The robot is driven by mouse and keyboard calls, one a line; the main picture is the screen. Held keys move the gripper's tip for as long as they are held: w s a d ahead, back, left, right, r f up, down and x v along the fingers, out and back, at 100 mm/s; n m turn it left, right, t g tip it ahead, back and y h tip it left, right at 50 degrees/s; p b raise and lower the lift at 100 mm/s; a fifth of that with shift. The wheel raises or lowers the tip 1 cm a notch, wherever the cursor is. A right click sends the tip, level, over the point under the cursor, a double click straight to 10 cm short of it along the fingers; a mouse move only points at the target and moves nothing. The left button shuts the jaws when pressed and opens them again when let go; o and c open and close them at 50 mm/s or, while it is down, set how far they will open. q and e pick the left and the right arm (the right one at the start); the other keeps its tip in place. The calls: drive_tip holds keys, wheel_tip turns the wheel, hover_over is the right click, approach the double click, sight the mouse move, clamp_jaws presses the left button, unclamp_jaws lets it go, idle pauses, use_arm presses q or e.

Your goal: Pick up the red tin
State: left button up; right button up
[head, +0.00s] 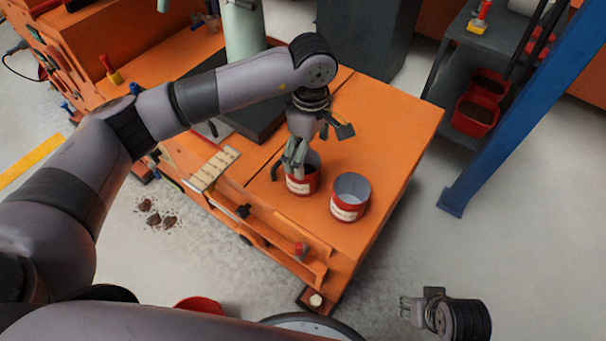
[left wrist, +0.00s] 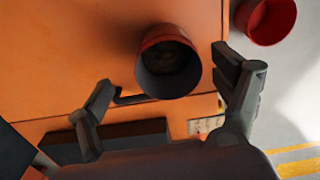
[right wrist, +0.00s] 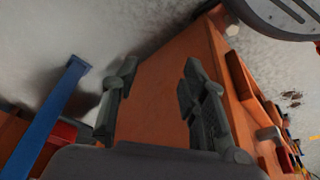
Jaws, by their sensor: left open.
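Two red tins with white labels stand upright on the orange bench top. In the head view the left tin (head: 302,183) is partly hidden by my left gripper (head: 296,158), which points down at its rim. In the left wrist view a tin (left wrist: 168,62) with a dark inside lies ahead between the spread fingers of my left gripper (left wrist: 165,105), not gripped. My right gripper (head: 412,308) hangs right of the bench in the head view. Its fingers (right wrist: 158,95) are apart and empty in the right wrist view.
The orange bench (head: 385,130) has free room right of the tins. A red bucket (head: 199,304) stands at the bottom, partly hidden. A blue post (head: 520,100) and a dark shelf (head: 480,60) are at the right.

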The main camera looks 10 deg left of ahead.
use_arm(q)
drive_tip(key=f, duration=0.3)
drive_tip(key=a+f, duration=0.1)
drive_tip(key=f, duration=0.1)
drive_tip(key=shift+s+f+b, duration=0.25)
drive_tip(key=shift+s+b, duration=0.05)
drive_tip(key=shift+b, duration=0.05)
drive_tip(key=shift+f, duration=0.3)
use_arm(e)
drive_tip(key=v, duration=0.3)
drive_tip(key=shift+w, duration=0.15)
use_arm(q)
drive_tip(key=shift+c, duration=0.2)
drive_tip(key=c, duration=1.7)
